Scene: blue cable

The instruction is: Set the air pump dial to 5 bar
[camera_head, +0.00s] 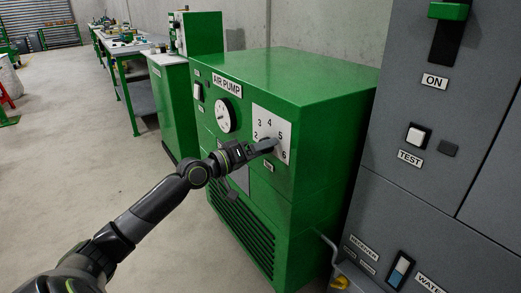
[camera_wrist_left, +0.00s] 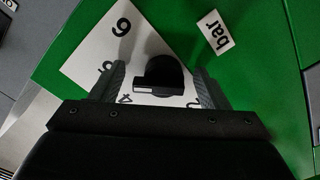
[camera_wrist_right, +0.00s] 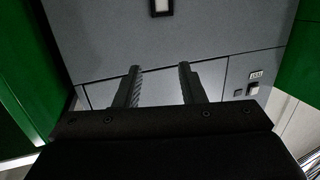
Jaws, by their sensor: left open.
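The green air pump (camera_head: 320,75) stands in the middle of the head view. Its white dial plate (camera_head: 284,122) carries black numbers. My left gripper (camera_head: 272,143) is at this plate and hides the dial knob there. In the left wrist view, the black dial knob (camera_wrist_left: 166,72) lies between the two open fingers of my left gripper (camera_wrist_left: 158,88), with gaps at both sides. The knob bears a white mark on its left part, on the side of the 5 and 4; I cannot tell exactly which number it points at. My right gripper (camera_wrist_right: 160,84) is open and empty, before grey panels.
A round gauge (camera_head: 226,115) and a switch (camera_head: 197,92) are on the pump's front, left of the plate. A grey cabinet (camera_head: 440,125) with a TEST button (camera_head: 418,136) stands close at the right. Open floor (camera_head: 80,125) lies at the left.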

